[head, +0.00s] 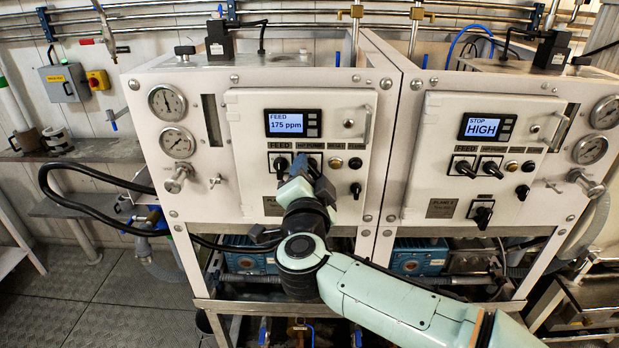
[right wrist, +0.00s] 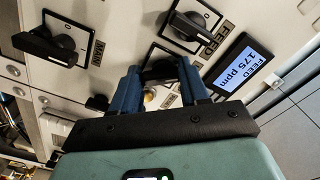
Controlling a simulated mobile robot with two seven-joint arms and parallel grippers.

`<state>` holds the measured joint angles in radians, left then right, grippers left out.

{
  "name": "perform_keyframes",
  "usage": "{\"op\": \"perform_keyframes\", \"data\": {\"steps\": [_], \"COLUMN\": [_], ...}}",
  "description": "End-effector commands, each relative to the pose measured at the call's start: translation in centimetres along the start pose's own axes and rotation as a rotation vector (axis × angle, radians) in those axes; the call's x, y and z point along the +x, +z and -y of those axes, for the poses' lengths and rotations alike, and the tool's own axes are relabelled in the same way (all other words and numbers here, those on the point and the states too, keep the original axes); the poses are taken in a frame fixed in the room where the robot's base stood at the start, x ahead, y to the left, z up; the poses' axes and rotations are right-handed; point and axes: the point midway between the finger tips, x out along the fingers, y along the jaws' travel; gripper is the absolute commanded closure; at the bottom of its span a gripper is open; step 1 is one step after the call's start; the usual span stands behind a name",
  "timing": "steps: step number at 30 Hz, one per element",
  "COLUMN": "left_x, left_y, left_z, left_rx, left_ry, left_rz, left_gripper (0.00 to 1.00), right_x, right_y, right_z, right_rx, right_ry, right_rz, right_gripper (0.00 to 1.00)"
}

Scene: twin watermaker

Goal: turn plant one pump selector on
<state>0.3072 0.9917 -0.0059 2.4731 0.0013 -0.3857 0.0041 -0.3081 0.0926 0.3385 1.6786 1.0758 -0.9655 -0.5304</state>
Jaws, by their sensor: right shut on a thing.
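Plant one is the left white cabinet, with a display (head: 293,123) reading FEED 175 ppm. Under it sit two black rotary selectors. The feed selector (head: 281,165) is on the left, and it also shows in the right wrist view (right wrist: 187,25). The pump selector (right wrist: 160,67) is to its right. My right gripper (head: 304,170) reaches up to the panel. In the right wrist view, its two blue fingers (right wrist: 157,88) are shut on the pump selector's knob, one on each side. The fingers hide most of the knob, so its exact angle cannot be told. My left gripper is in no view.
A main selector (right wrist: 48,42) sits lower on the same panel. A door handle (head: 367,123) and a small black knob (head: 356,189) are to the right. Plant two (head: 440,208) stands beside it, its display reading STOP HIGH. A black hose (head: 90,225) loops at left.

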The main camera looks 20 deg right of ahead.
Motion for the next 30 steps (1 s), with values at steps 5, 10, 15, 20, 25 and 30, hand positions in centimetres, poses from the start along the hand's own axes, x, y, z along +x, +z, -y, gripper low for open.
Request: {"op": "perform_keyframes", "data": {"steps": [5, 10, 15, 20, 25, 30], "left_x": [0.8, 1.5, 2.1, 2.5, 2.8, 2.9], "left_y": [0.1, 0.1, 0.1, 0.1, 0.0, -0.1], "left_z": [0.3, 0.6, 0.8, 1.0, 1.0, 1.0], "left_rx": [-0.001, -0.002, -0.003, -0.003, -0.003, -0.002], "left_ry": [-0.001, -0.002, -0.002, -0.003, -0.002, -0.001], "left_rz": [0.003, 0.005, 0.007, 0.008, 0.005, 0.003], "left_gripper": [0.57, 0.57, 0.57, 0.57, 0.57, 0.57], "right_x": [0.0, 0.0, 0.0, 0.0, 0.0, 0.0], "right_y": [0.2, 0.2, 0.2, 0.1, 0.1, 0.1], "right_z": [0.0, 0.1, 0.1, 0.2, 0.2, 0.3], "right_rx": [0.17, 0.325, 0.461, 0.561, 0.633, 0.672], "right_ry": [0.0, -0.001, 0.0, 0.0, 0.0, 0.001], "right_rz": [0.001, 0.0, 0.0, 0.0, 0.0, 0.0], "right_gripper": [0.86, 0.86, 0.86, 0.86, 0.86, 0.86]}}
